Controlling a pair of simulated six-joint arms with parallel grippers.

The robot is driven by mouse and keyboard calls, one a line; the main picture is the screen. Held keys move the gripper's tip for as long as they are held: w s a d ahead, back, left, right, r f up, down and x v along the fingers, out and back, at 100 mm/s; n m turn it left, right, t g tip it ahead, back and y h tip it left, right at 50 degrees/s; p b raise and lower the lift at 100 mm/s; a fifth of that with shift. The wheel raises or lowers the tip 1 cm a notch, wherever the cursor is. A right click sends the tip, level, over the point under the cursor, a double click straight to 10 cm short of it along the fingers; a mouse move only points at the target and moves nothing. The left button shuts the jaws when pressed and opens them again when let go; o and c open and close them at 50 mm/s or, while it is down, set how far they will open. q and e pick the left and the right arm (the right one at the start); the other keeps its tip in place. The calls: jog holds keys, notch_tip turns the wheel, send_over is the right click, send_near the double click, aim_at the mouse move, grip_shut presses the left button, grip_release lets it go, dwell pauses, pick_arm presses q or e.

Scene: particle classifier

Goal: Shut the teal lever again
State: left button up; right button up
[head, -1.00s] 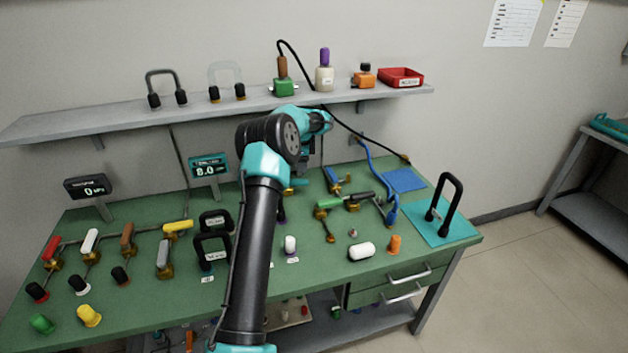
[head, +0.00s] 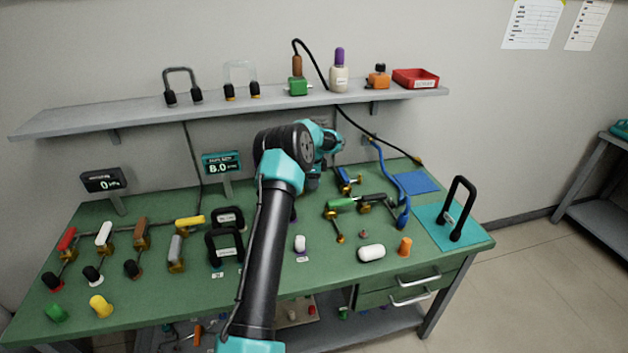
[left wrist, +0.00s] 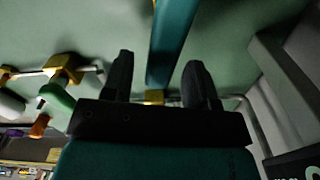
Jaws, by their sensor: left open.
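In the left wrist view the teal lever (left wrist: 172,45) is a long flat bar running from the top edge down to a brass fitting (left wrist: 154,96). My left gripper (left wrist: 158,64) is open, with one dark finger on each side of the lever. The lever lies nearer the right finger; I cannot tell whether it touches. In the head view my left arm reaches over the middle of the bench, and its wrist (head: 326,140) and forearm hide the lever. My right gripper is not in view.
Red, white, brown and yellow valve handles (head: 188,222) stand left on the green bench (head: 200,300). Displays (head: 222,163) stand behind. A green-handled valve (head: 342,204), blue handle (head: 403,212) and black hasp (head: 462,205) are right. The shelf (head: 120,113) spans behind my arm.

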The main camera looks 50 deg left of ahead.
pick_arm(q)
grip_shut()
dwell(0.5)
jog(key=shift+s+d+m, duration=0.25)
jog(key=shift+s+m, duration=0.05)
jog(key=shift+m, duration=0.4)
grip_release()
jog(key=shift+r, duration=3.75)
